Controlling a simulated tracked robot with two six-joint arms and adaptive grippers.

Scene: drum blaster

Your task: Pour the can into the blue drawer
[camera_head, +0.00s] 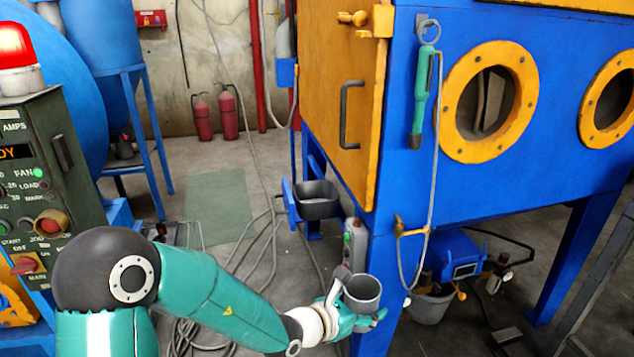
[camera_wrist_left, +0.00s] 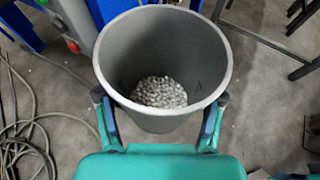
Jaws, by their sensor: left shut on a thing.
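A grey can (camera_head: 363,297) is in my left gripper (camera_head: 358,303), low beside the front corner of the blue cabinet. The can is roughly upright with its mouth up. In the left wrist view the can (camera_wrist_left: 165,45) sits between the two fingers, and grey-white pellets (camera_wrist_left: 160,92) lie in its bottom. A dark, open-topped tray with a blue front panel (camera_head: 289,204) juts from the cabinet's left side, and seems to be the blue drawer. It is further back and to the upper left of the can, apart from it. My right gripper is not in view.
A control box with buttons (camera_head: 354,243) stands by the cabinet corner, between can and drawer. The orange cabinet door (camera_head: 340,90) is above the drawer. Cables (camera_head: 250,255) lie on the floor. A grey bucket (camera_head: 431,307) stands right of the can.

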